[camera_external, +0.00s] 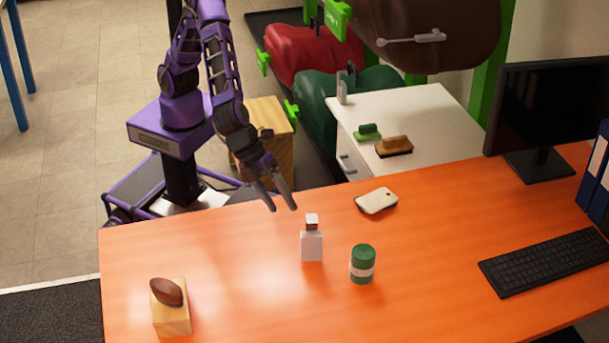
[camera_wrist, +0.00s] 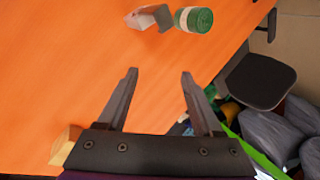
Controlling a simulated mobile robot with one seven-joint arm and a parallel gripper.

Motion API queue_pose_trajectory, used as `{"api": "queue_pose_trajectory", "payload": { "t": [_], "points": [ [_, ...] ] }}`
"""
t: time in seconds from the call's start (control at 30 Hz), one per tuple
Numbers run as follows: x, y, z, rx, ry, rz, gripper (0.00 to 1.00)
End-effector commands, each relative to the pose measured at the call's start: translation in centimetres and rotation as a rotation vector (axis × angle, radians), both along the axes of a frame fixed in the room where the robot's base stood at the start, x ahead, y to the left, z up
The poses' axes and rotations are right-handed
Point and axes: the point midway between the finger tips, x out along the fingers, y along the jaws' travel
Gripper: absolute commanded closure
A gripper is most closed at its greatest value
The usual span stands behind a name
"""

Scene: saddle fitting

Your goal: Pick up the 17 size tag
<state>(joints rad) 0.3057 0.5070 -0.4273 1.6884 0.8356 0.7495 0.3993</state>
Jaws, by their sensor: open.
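I cannot read a 17 on anything, so I cannot tell which thing is the 17 size tag. A small grey upright piece (camera_external: 342,86) shows by the green saddle (camera_external: 325,115), at the white cabinet's back left corner; any marking is too small to read. A long pale grey piece (camera_external: 410,39) shows against the brown saddle (camera_external: 450,25). My gripper (camera_external: 283,208) is over the near-robot edge of the orange desk, fingers apart and pointing down. In the wrist view my gripper (camera_wrist: 160,73) has nothing between its fingers.
The orange desk (camera_external: 230,250) holds a white bottle (camera_external: 312,247), green jar (camera_external: 362,265), cream pad (camera_external: 376,202), wooden block (camera_external: 172,320) with a brown piece on top, keyboard (camera_external: 545,263) and monitor (camera_external: 545,105). Two brushes lie on the white cabinet (camera_external: 420,105). The desk's left middle is clear.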

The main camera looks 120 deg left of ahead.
Motion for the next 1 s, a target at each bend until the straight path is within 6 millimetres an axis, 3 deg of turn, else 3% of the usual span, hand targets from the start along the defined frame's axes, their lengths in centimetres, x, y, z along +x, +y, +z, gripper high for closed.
{"api": "queue_pose_trajectory", "payload": {
  "t": [0.03, 0.1, 0.3, 0.5, 0.7, 0.83, 1.0],
  "points": [
    [-1.5, -0.6, -2.5, 0.108, 0.017, -0.065, 0.32],
    [-2.9, -0.6, -5.1, 0.259, 0.025, -0.140, 0.32],
    [-6.2, -0.4, -9.5, 0.699, -0.012, -0.357, 0.32],
    [-7.9, -1.2, -10.2, 1.042, -0.108, -0.510, 0.32],
    [-8.4, -1.7, -9.8, 1.182, -0.164, -0.563, 0.32],
    [-7.2, -1.0, -10.3, 1.193, -0.167, -0.564, 0.32],
    [-4.4, 0.8, -11.8, 1.190, -0.165, -0.562, 0.32]
  ]
}}
